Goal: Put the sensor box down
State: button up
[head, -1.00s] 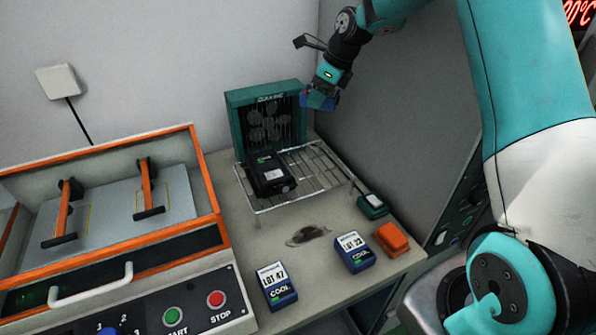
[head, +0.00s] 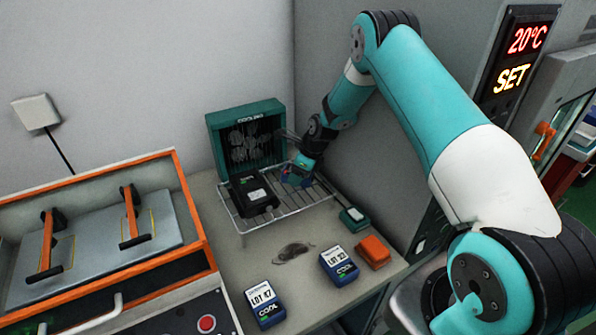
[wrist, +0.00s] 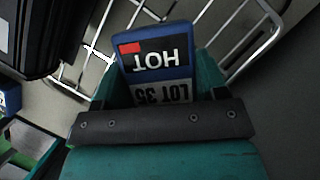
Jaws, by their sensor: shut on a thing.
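The sensor box is a blue box whose label reads "HOT" and "LOT 35" in the wrist view (wrist: 158,60). My gripper (head: 294,176) is shut on it, with a teal finger on each side of the box in the wrist view. In the head view the gripper and box are low over the right part of the wire rack (head: 318,200), right of a black box (head: 252,195). I cannot tell whether the held box touches the rack wires.
A teal cooling fan unit (head: 246,138) stands behind the rack. An orange-framed fixture (head: 90,235) is at left.

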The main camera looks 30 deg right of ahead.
jog(key=shift+f, duration=0.2)
jog(key=o, duration=1)
jog(key=shift+f, duration=0.15)
